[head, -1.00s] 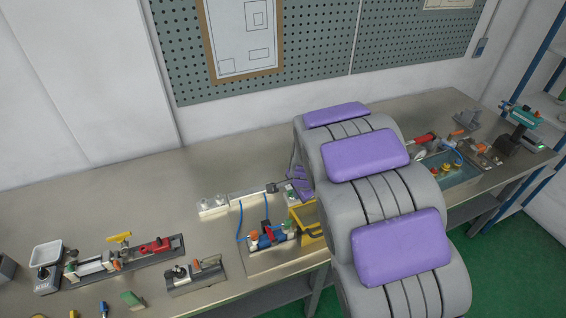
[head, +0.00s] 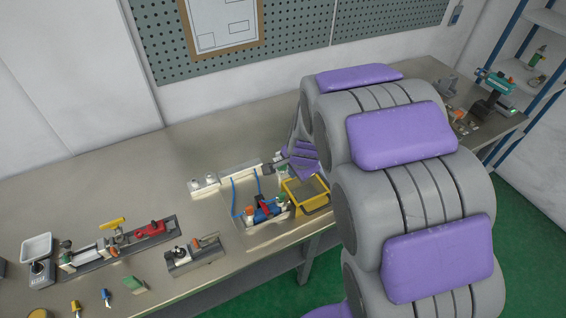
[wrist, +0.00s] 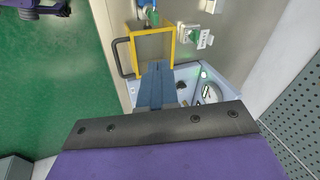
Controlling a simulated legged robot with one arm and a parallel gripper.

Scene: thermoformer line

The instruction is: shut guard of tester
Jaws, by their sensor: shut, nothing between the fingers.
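The tester's guard is a yellow frame (head: 305,196) with a black handle, at the front of the bench left of my arm. In the wrist view the yellow guard (wrist: 152,36) lies just beyond my fingertips, its black handle at the left. I cannot tell its exact angle or whether the fingers touch it. The tester's pale body (wrist: 208,76), with a round dial and a green light, shows beside and behind the fingers. My gripper (wrist: 155,68) is shut and empty, its blue fingers side by side. In the head view my arm hides part of the tester.
A fixture with blue and red parts (head: 264,208) stands just left of the guard. A white strip (head: 225,178) lies behind it. Further left are a small clamp fixture (head: 193,252) and a longer fixture (head: 120,246). The bench's back left is clear.

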